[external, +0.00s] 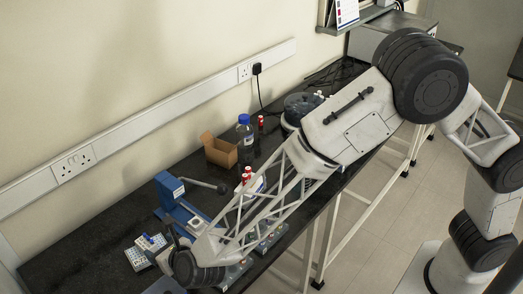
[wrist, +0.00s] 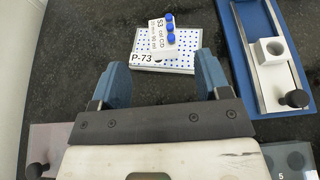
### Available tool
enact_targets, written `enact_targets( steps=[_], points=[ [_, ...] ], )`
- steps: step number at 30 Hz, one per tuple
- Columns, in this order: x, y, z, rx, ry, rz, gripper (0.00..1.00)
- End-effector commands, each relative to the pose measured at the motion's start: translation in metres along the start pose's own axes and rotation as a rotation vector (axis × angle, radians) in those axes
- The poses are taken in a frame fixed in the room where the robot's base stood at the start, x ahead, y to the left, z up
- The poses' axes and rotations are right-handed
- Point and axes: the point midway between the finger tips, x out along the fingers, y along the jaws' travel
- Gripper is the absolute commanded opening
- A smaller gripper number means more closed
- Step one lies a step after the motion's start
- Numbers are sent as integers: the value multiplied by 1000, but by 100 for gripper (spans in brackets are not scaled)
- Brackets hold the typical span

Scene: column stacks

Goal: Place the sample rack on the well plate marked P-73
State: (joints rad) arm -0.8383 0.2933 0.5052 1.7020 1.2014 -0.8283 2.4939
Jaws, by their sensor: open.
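The sample rack (wrist: 163,36) is a small white block with printed text and several blue caps. It stands on the far part of the well plate marked P-73 (wrist: 147,64), a white plate with blue dots, and is turned slightly on it. In the external view the plate (external: 137,260) is at the bench's lower left, with the rack's blue caps (external: 148,238) on it. My gripper (wrist: 160,68) is open, its two blue fingers apart and nothing visible between them but the plate's near part. The rack lies beyond the fingertips. My arm hides the fingers in the external view.
A blue stand (wrist: 243,62) with a white block and black knob is right of the plate. A pale plate (wrist: 50,143) and a dark tray (wrist: 285,160) are nearer. A cardboard box (external: 220,151) and blue-capped bottle (external: 244,135) stand farther along the bench. Bare bench lies left of the plate.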

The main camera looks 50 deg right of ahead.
Motion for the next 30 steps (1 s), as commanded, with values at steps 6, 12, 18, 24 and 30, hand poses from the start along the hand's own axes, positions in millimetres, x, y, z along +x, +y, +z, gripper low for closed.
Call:
enact_targets(
  steps=[6,12,18,24,30],
  points=[
    [0,-2,3,-7,1,3,70],
    [-1,-18,24,-83,14,37,70],
    [-7,-57,66,-272,36,115,70],
    [-25,-111,111,-538,48,221,70],
    [-52,-170,145,-818,48,323,70]
  ],
)
